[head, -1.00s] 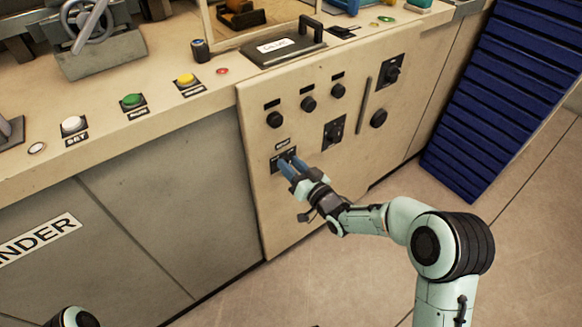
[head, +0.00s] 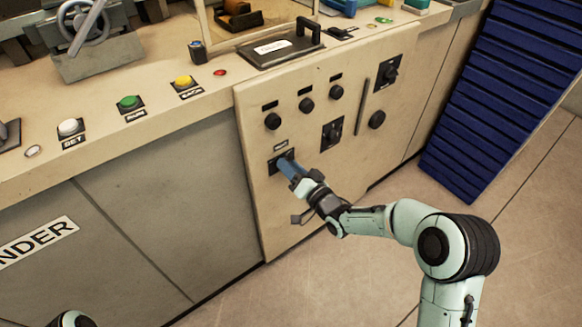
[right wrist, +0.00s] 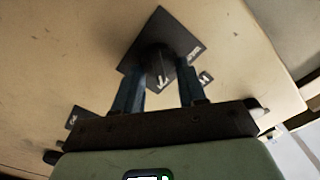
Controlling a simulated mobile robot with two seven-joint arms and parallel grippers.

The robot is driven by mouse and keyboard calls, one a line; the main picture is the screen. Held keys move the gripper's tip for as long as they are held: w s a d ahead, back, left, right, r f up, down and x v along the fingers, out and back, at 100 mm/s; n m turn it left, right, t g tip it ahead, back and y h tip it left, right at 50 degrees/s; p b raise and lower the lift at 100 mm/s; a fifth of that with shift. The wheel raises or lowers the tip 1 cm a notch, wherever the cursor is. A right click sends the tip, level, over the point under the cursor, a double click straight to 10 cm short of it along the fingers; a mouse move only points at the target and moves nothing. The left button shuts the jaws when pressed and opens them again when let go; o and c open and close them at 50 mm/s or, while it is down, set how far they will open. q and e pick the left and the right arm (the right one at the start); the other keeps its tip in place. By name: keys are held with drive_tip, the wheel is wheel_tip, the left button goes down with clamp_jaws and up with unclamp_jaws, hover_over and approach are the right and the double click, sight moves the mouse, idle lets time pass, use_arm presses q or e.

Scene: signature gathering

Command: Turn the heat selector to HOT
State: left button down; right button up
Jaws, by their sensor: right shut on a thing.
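A selector with a dark square plate (head: 273,166) sits low on the left of the beige front panel. Its label is too small to read in the head view. My right gripper (head: 285,160) reaches it with its blue fingers and is shut on the selector's knob. In the right wrist view the dark round knob (right wrist: 155,58) stands between the two fingers. A white arrow and partly legible lettering show on the tilted dark plate (right wrist: 185,47). The fingertips hide part of the plate in the head view. My left gripper is out of view.
Several black knobs (head: 307,105) and a second square selector (head: 332,132) are close by on the panel. Buttons, including a green one (head: 129,103), line the counter. A blue slatted object (head: 490,90) stands at the right. The floor in front is clear.

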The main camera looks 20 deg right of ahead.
drive_tip(key=shift+f, duration=0.1)
drive_tip(key=o, duration=1)
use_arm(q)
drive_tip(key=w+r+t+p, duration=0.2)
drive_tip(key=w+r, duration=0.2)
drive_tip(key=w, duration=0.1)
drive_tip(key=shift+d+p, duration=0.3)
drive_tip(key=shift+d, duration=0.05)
use_arm(e)
drive_tip(key=v, duration=1.3)
drive_tip(key=shift+s, duration=0.25)
